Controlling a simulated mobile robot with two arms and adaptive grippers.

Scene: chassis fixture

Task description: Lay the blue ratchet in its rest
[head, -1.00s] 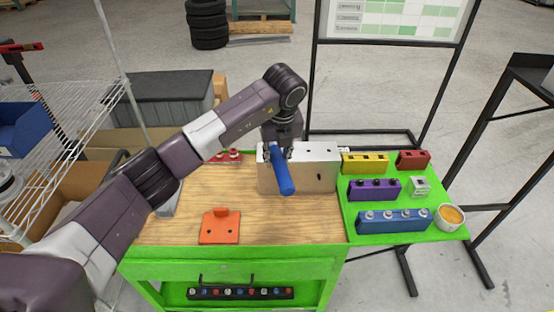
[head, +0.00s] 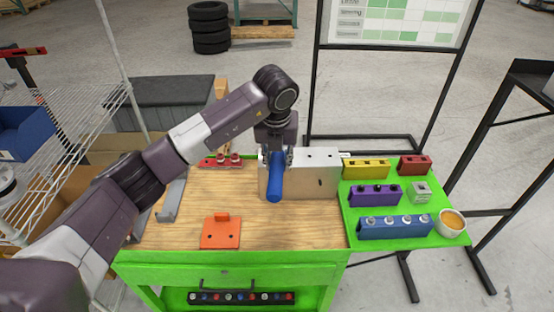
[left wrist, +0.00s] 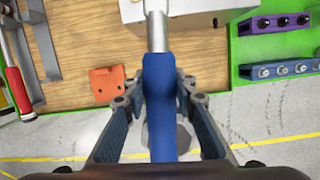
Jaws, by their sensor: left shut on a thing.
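The blue ratchet (head: 275,182) is in my left gripper (head: 276,156), in front of the metal block in the head view. In the left wrist view the blue handle (left wrist: 160,85) lies between the two fingers of the left gripper (left wrist: 160,102), with its silver shank (left wrist: 157,32) pointing up the picture. The ratchet's head end is hidden in the head view. A grey bracket (head: 171,203) stands at the table's left edge; I cannot tell whether it is the rest. My right gripper is not in view.
The silver block (head: 318,180) stands at the table's back. An orange bracket (head: 221,234) sits at the front and a red holder (head: 220,162) at the back left. A green side shelf (head: 372,230) carries coloured socket holders and a bowl (head: 451,222). Wood between them is clear.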

